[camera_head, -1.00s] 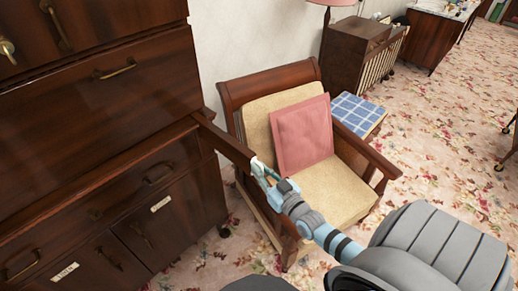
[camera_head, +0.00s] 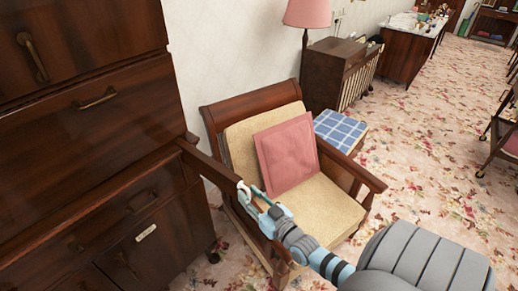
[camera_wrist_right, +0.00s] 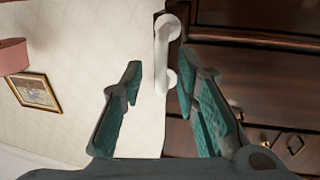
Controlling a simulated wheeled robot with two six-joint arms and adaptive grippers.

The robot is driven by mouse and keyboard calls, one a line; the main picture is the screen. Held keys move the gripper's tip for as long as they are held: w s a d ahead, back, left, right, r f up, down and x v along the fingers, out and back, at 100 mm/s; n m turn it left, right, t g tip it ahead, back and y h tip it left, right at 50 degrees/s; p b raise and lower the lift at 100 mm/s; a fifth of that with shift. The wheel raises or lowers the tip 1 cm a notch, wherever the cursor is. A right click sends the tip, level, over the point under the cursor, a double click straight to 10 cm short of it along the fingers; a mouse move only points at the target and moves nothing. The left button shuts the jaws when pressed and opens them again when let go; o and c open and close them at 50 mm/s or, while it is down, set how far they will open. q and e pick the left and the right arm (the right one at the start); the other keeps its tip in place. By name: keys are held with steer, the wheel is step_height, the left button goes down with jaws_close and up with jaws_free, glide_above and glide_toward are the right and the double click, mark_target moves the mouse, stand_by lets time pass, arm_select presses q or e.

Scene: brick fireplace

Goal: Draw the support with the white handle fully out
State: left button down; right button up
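The support (camera_head: 210,165) is a dark wooden bar that sticks out of the cabinet's front in the head view, beside the armchair. Its white handle (camera_head: 243,187) is at its outer end. The handle also shows in the right wrist view (camera_wrist_right: 162,50), ahead of and partly between my fingertips. My right gripper (camera_head: 258,197) is at the handle in the head view. In the right wrist view its two teal-padded fingers (camera_wrist_right: 160,80) stand apart, with gaps beside the handle, so it is open. My left gripper is not in view.
The dark wooden cabinet (camera_head: 95,140) with drawers and brass handles fills the left. An armchair (camera_head: 300,195) with a pink cushion (camera_head: 287,152) stands close beside the support and my right arm. A checked stool (camera_head: 340,128) is behind. Floral carpet (camera_head: 430,180) is free at right.

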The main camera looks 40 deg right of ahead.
steer(key=s, duration=1.1)
steer(key=shift+s+a, duration=0.2)
steer(key=shift+s, duration=0.15)
